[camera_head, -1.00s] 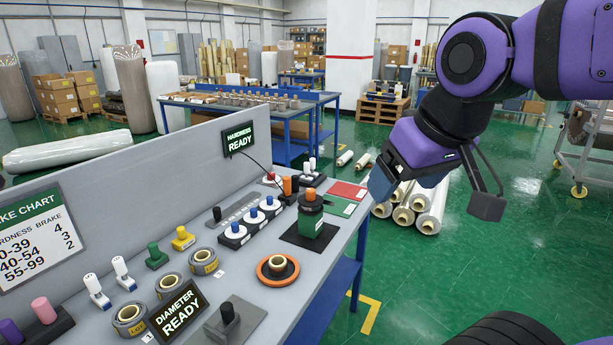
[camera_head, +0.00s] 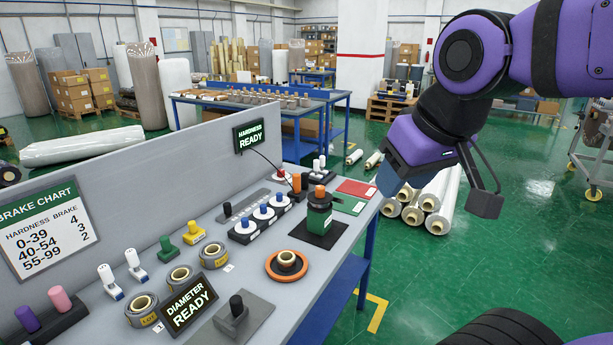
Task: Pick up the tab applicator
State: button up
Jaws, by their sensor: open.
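My gripper (camera_head: 440,192) is open and empty, in the air right of the bench, its fingers wide apart. No tool is labelled as the tab applicator, so I cannot tell which it is. Candidates on the bench are two white-handled tools (camera_head: 135,265) at the left, a green-knobbed tool (camera_head: 166,249), a yellow-knobbed tool (camera_head: 194,233), and a white-handled pair (camera_head: 319,164) at the far end. All stand well left of my gripper, which touches none of them.
The grey bench (camera_head: 262,293) carries labelled rolls (camera_head: 214,256), an orange ring (camera_head: 287,265), a green device (camera_head: 319,212) and a diameter display (camera_head: 188,304). A grey panel (camera_head: 120,187) runs along its back. Wrapped rolls (camera_head: 430,205) lie on the floor.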

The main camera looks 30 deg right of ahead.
aim_at(316, 162)
jog(key=i+l+u, duration=0.15)
jog(key=u, duration=0.2)
jog(key=l+u, duration=0.3)
jog(key=i+l+u, duration=0.1)
jog(key=l, duration=0.45)
jog(key=i+l+u, duration=0.1)
jog(key=l, duration=0.5)
jog(key=i+l+u, duration=0.15)
jog(key=l, duration=0.45)
jog(key=i+l+u, duration=0.1)
jog(key=l, duration=0.5)
jog(key=i+l, duration=0.1)
jog(key=l, duration=1.4)
jog(key=i+l, duration=0.15)
jog(key=l, duration=0.6)
